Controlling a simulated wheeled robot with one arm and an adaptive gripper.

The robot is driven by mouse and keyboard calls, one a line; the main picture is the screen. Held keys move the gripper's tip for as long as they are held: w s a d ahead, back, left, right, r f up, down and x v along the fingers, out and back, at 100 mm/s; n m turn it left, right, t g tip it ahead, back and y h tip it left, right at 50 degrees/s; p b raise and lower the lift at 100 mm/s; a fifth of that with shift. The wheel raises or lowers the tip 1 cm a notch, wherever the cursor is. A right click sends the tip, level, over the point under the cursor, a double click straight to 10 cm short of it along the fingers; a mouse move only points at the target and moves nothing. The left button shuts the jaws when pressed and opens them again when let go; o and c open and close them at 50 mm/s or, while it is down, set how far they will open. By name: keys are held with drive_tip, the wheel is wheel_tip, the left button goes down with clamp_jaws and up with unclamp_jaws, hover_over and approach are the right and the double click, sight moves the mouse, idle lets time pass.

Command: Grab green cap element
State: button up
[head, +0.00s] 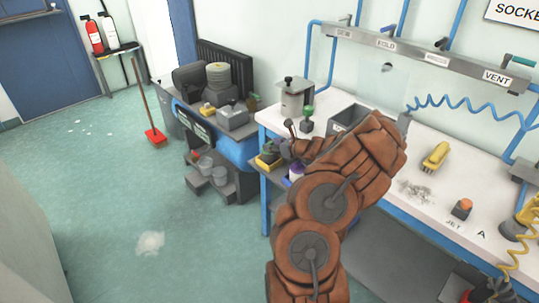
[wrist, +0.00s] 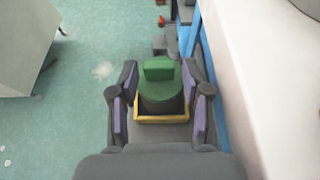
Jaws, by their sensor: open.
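The green cap element (wrist: 158,85) has a raised grip bar on top and sits in a yellow-edged holder (wrist: 161,121). In the head view the cap (head: 270,150) is small and dark beside the bench's left end, partly hidden by my gripper. My gripper (wrist: 159,70) is open, with one purple-padded finger on each side of the cap. Narrow gaps seem to show between pads and cap; contact is hard to tell. In the head view my gripper (head: 279,151) is at the cap, its fingers hard to make out.
The white bench (head: 385,190) lies right of my gripper. A cluttered blue cart (head: 232,148) stands to the left. Open green floor (head: 100,210) lies further left.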

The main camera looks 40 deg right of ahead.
drive_tip(key=shift+w+f, duration=0.1)
drive_tip(key=shift+w, duration=0.15)
drive_tip(key=shift+c, duration=0.3)
clamp_jaws()
